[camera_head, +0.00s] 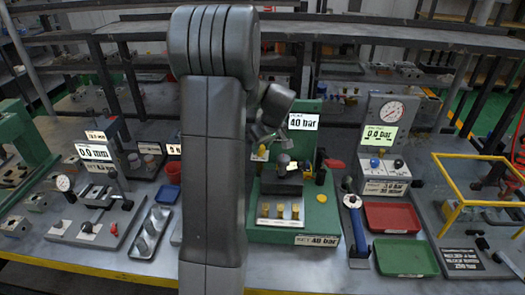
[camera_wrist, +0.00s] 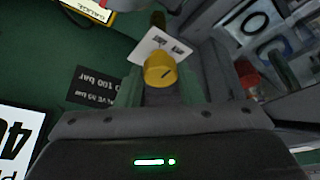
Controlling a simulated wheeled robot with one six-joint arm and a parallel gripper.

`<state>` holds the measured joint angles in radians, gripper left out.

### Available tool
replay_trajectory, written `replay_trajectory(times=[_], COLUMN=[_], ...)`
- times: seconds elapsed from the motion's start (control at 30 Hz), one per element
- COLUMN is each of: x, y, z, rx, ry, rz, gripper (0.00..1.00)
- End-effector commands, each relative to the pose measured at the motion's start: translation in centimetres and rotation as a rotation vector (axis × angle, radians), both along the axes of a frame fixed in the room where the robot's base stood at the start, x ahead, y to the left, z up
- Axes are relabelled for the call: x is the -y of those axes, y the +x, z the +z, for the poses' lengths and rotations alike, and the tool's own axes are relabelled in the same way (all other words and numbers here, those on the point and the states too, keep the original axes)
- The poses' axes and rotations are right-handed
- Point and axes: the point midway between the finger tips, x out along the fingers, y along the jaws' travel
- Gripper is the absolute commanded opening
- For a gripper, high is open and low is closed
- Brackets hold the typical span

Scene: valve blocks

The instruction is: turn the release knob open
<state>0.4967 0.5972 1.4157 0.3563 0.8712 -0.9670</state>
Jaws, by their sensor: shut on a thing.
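In the head view a small yellow part (camera_head: 261,153) shows at the green valve station (camera_head: 318,215), just below my gripper (camera_head: 262,140). My arm hides the left side of the station. The station's displays read 40 bar.
Yellow-topped pieces (camera_head: 280,210) stand in a row at the station's front. To the right are a blue-handled tool (camera_head: 358,228), a red tray (camera_head: 392,217), a green tray (camera_head: 407,258) and a gauge panel (camera_head: 383,130).

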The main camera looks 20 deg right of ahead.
Motion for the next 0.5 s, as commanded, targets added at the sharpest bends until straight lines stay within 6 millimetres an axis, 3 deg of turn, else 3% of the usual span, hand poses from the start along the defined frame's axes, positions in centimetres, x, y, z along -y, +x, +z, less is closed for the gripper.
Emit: replay_trajectory(times=[0.5], x=[-0.59], y=[0.03], z=[0.0], rx=[0.002], ry=[-0.001], rz=[-0.452], gripper=[0.11])
